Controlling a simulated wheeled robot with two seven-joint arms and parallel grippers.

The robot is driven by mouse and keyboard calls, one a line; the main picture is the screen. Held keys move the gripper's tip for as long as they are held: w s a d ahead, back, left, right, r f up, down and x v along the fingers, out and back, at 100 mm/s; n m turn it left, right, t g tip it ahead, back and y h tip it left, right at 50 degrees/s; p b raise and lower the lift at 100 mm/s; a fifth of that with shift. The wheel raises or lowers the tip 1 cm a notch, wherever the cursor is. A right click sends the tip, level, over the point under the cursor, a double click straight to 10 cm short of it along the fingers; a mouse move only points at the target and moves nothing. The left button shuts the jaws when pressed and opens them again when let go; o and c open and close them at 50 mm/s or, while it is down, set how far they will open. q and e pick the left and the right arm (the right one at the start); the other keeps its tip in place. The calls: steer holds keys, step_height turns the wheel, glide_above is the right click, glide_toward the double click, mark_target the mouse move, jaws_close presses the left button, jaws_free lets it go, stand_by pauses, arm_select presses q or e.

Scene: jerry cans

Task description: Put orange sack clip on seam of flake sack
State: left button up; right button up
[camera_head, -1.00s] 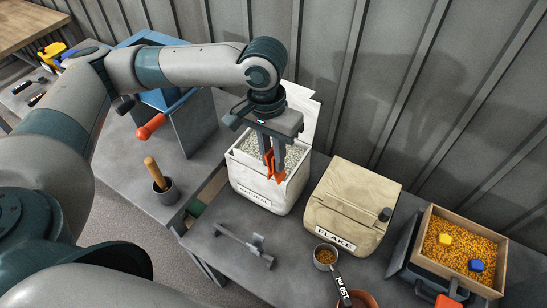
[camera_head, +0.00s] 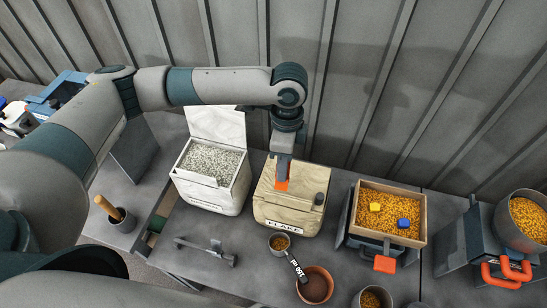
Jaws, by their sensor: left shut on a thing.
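The flake sack (camera_head: 300,212) is a beige, folded-over sack with a FLAKE label on its front, standing on the grey bench. My left gripper (camera_head: 282,180) points down over the left part of its top and is shut on the orange sack clip (camera_head: 282,186). The clip shows as a small orange piece below the fingers, at or just above the sack's top. I cannot tell whether it touches the seam. My right gripper is not in view.
An open white sack of pale granules (camera_head: 210,180) stands to the left. A wooden tray of orange pellets (camera_head: 424,222) with a yellow and a blue piece is to the right. A metal scoop (camera_head: 279,243) and a terracotta pot (camera_head: 316,284) are in front. A ribbed wall is behind.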

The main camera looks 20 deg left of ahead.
arm_select(q)
steer(key=shift+d+m, duration=0.3)
steer(key=shift+m, duration=0.2)
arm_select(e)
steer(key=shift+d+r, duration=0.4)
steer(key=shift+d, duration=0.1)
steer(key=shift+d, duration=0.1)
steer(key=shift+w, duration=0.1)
arm_select(q)
steer(key=shift+r+p, duration=0.15)
steer(key=shift+p, duration=0.6)
steer(key=shift+f+b, duration=0.3)
steer(key=shift+f, duration=0.25)
step_height(320, 180, down, 2)
steer(key=shift+b, duration=0.3)
steer(key=shift+f+b, duration=0.4)
steer(key=shift+f, duration=1.2)
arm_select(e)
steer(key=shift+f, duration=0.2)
